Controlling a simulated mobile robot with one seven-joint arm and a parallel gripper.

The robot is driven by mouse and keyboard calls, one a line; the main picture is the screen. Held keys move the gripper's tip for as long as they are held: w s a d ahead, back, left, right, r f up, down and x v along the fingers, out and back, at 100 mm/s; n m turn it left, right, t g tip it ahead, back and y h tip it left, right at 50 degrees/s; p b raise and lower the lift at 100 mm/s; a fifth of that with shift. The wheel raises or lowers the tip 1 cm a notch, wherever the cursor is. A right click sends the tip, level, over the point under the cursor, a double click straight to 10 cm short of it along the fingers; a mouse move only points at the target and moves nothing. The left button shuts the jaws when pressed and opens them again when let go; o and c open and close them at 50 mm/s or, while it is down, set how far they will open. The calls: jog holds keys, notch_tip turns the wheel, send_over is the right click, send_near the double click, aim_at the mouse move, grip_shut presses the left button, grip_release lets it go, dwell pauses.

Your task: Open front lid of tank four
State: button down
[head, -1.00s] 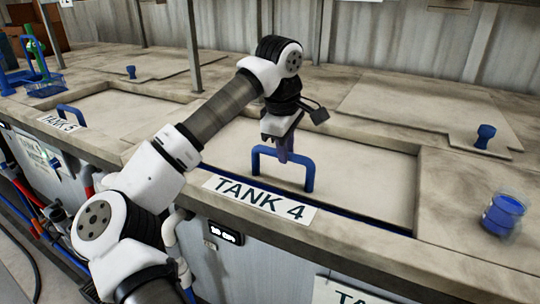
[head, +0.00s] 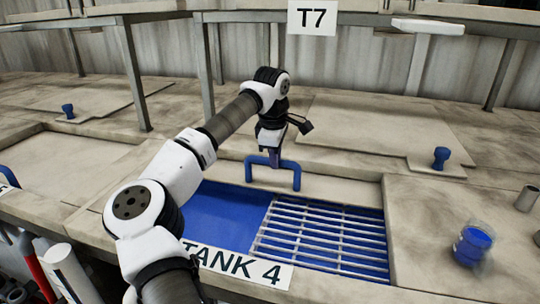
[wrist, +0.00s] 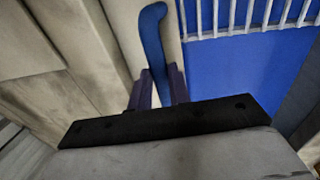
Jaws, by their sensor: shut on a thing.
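The front lid of tank four (head: 335,187) is a flat beige panel slid back toward the rear of its opening. Its blue arched handle (head: 296,178) stands upright on it and also shows in the wrist view (wrist: 153,35). My gripper (head: 275,160) is shut on the handle's top bar near its left part. In the wrist view my gripper's purple fingers (wrist: 158,88) sit on both sides of the handle. The opening in front shows a blue interior (head: 222,212) and a white slatted grate (head: 325,237). The TANK 4 label (head: 240,265) is on the front edge, partly hidden by my arm.
A blue cup (head: 473,244) stands on the counter to the right. A rear lid with a blue knob (head: 441,157) lies behind. Metal posts (head: 133,75) and a T7 sign (head: 312,18) are at the back. The counter at right is mostly clear.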

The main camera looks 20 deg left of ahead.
jog(key=shift+w+a, duration=0.1)
jog(key=shift+w, duration=0.3)
jog(key=c, duration=1.3)
grip_release()
jog(key=shift+r, duration=0.1)
notch_tip(320, 180, up, 13)
jog(key=s+b, duration=0.2)
jog(key=shift+s+r, duration=0.2)
jog(key=shift+s, duration=0.2)
